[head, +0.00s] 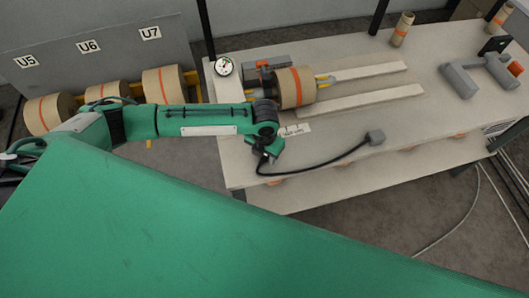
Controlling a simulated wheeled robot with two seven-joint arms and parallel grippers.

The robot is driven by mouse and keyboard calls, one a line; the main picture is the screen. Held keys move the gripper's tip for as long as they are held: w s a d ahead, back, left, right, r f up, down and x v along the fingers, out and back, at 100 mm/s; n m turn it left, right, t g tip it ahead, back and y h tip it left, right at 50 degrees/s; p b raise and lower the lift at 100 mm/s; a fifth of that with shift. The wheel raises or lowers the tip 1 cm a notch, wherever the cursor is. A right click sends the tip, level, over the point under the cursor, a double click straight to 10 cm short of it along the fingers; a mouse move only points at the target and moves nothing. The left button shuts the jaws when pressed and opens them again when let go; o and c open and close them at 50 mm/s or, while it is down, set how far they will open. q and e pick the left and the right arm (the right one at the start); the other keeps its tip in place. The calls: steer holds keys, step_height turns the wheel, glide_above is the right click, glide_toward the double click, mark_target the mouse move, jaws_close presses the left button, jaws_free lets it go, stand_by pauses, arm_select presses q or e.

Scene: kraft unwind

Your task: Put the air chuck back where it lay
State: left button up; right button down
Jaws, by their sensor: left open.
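A black hose (320,168) lies curved on the pale bench top, in the head view. I take the air chuck to be at one end of this hose, but cannot tell which. My left gripper is open, over the bench near its front left part, close to the hose's left end. Whether it touches the hose is unclear. My right gripper is not in view.
The bench (330,125) carries a kraft roll (295,87), a round gauge (223,67), two pale strips (360,100) and a grey tool (480,75) at right. A printed label (296,130) lies near my gripper. The bench right of the hose is clear.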

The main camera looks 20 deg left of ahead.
mark_target(265, 156)
arm_select(q)
steer(key=shift+r, duration=0.45)
step_height(265, 156, up, 11)
steer(key=b, duration=0.3)
steer(key=shift+r, duration=0.2)
